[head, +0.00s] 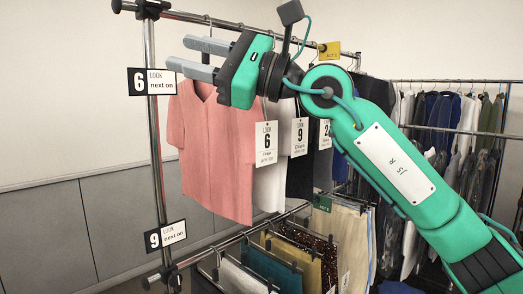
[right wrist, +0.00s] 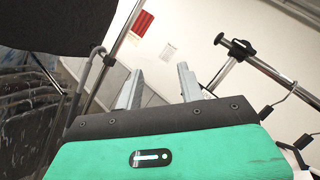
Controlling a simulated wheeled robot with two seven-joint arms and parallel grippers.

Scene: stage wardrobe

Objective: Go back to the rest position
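My right gripper (head: 178,53) is open. Its two grey fingers point left at the height of the top rail, close in front of the hanging pink top (head: 217,150). In the right wrist view the right gripper (right wrist: 160,69) shows its fingers apart with nothing between them. The right arm reaches in from the lower right, across the clothes rack. I do not see my left gripper in either view.
The rack's front post (head: 154,130) stands just left of the fingertips, with an upper "6" sign (head: 152,82) and a lower "9" sign (head: 165,236). Folded clothes (head: 283,262) hang on a lower rail. A second rack (head: 455,130) stands behind right.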

